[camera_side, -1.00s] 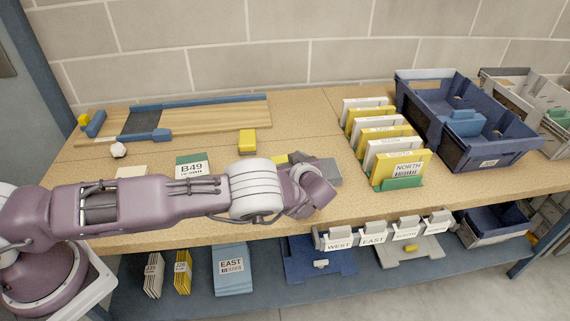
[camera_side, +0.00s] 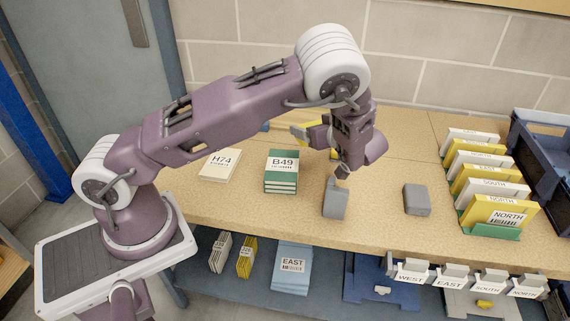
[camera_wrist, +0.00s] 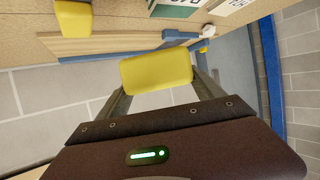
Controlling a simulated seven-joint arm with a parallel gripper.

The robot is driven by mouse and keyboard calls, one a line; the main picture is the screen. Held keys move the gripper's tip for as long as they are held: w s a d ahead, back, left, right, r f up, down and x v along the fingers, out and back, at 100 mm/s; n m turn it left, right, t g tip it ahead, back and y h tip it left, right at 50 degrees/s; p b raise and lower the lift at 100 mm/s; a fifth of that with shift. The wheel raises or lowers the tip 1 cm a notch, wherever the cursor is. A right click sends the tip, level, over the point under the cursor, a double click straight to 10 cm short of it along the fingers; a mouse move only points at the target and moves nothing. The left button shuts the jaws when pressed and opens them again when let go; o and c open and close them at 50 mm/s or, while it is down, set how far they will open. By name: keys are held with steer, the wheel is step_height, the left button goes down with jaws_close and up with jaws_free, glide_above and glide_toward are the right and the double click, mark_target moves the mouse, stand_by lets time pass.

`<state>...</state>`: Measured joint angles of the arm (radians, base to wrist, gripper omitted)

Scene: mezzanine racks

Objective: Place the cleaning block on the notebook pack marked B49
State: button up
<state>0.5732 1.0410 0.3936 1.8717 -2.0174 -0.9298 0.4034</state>
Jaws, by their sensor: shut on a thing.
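My gripper (camera_side: 303,131) is shut on a yellow block, the likely cleaning block (camera_wrist: 157,70). In the wrist view the block sits between my two fingers, clear of the table. In the side view the block (camera_side: 299,132) shows only partly, left of my wrist. The notebook pack marked B49 (camera_side: 281,182) is a green stack with a white label, lying on the table below and left of my gripper. Its edge shows at the top of the wrist view (camera_wrist: 178,10). The block is above and apart from the pack.
A white pack marked H74 (camera_side: 219,165) lies left of B49. Grey blocks (camera_side: 335,200) (camera_side: 417,200) stand to the right, before a rack of notebooks (camera_side: 490,212). Another yellow block (camera_wrist: 74,22) and a wooden board (camera_wrist: 110,42) show in the wrist view.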

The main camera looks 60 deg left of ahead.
mark_target(282, 164)
steer(key=s+a+r+n+g, duration=0.1)
steer(key=s+a+n+g, duration=0.1)
steer(key=s+a, duration=0.3)
steer(key=f, duration=0.3)
steer(key=s+f, duration=0.1)
steer(key=f, duration=0.5)
steer(key=shift+s+d+f, duration=0.15)
steer(key=shift+s+d, duration=0.15)
steer(key=shift+f, duration=0.1)
steer(key=o, duration=1.4)
